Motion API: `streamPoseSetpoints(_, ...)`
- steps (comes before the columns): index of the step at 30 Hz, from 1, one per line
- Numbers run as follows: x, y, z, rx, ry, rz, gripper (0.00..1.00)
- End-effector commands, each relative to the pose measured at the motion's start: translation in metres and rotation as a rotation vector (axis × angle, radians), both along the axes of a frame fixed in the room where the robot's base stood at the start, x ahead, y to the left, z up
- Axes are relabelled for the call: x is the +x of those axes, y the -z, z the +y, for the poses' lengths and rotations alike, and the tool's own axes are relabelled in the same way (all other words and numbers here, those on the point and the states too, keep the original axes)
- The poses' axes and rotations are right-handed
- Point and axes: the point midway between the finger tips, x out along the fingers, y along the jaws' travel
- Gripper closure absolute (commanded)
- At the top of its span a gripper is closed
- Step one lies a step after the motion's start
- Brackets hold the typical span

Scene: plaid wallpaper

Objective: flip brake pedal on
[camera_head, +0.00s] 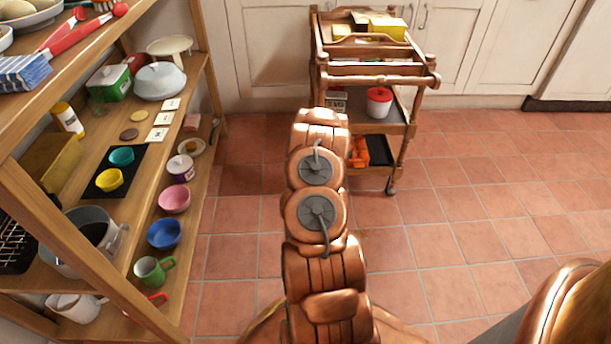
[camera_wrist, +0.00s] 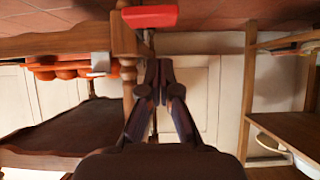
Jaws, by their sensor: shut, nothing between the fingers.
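The wooden trolley (camera_head: 418,80) stands in front of the white cupboards. In the wrist view, which looks upside down, a flat red piece, apparently the brake pedal (camera_wrist: 150,16), sits by the foot of a trolley leg (camera_wrist: 127,75). My gripper (camera_wrist: 158,66) is shut and empty, its fingertips beside that leg. In the picture the red piece is above the fingertips with a gap between; whether it is flipped on or off I cannot tell. In the head view my copper arm reaches toward the trolley and hides my gripper and the pedal.
A wooden shelf unit (camera_head: 200,75) with bowls, mugs and dishes stands close on the left. The trolley carries yellow boxes (camera_head: 387,28), a red-lidded pot (camera_head: 380,100) and orange items (camera_head: 358,152). The tiled floor (camera_head: 480,220) is clear on the right.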

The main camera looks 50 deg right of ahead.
Motion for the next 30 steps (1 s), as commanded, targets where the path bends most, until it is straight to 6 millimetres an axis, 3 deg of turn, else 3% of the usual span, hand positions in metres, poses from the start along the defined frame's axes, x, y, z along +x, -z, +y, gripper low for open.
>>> streamPoseSetpoints(16, -0.01, 0.028, 0.012, -0.183, -0.002, -0.158, 1.0)
streamPoseSetpoints(30, -0.011, 0.04, 0.013, -0.183, 0.0, -0.16, 1.0)
